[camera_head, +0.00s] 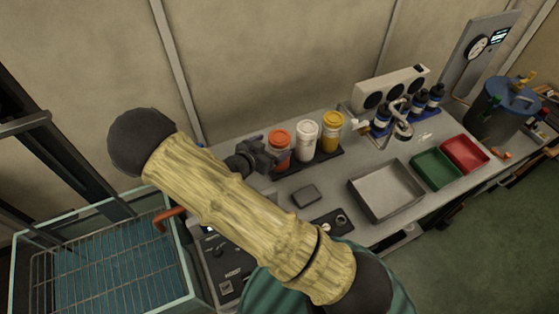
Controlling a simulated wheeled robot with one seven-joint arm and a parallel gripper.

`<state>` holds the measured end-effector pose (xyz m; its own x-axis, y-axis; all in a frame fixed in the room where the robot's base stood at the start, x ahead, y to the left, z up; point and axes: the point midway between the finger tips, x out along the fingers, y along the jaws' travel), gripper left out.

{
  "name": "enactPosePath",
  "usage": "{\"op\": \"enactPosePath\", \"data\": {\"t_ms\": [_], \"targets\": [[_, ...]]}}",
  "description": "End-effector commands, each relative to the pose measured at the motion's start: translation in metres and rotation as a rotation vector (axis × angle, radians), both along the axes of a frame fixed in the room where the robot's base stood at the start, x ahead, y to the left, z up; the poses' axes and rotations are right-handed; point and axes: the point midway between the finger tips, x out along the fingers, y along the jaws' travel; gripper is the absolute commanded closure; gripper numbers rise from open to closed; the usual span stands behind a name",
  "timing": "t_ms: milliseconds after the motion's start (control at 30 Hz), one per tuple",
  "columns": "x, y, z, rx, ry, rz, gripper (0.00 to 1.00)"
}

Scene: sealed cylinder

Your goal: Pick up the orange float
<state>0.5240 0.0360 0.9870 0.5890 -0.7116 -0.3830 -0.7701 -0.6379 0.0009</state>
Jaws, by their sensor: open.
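The orange float (281,140) appears to be the orange-red cylinder at the left end of a row of three on the workbench. It stands upright on a dark base strip. My gripper (268,154) is at its left side, close to it, with the dark jaws open. From this view I cannot tell whether the jaws reach around the float or only sit beside it. The gripper hides part of the float's lower left side.
A white cylinder (306,138) and a yellow one (331,133) stand just right of the float. A grey tray (367,202), green tray (437,168) and red tray (465,155) lie further right. A wire-racked basin (100,268) is at left. A small dark block (306,195) lies in front.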

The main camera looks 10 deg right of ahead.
Motion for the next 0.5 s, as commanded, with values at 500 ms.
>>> {"op": "enactPosePath", "data": {"t_ms": [500], "targets": [[0.009,-0.011,-0.004,-0.002,0.001,-0.001,0.12]]}}
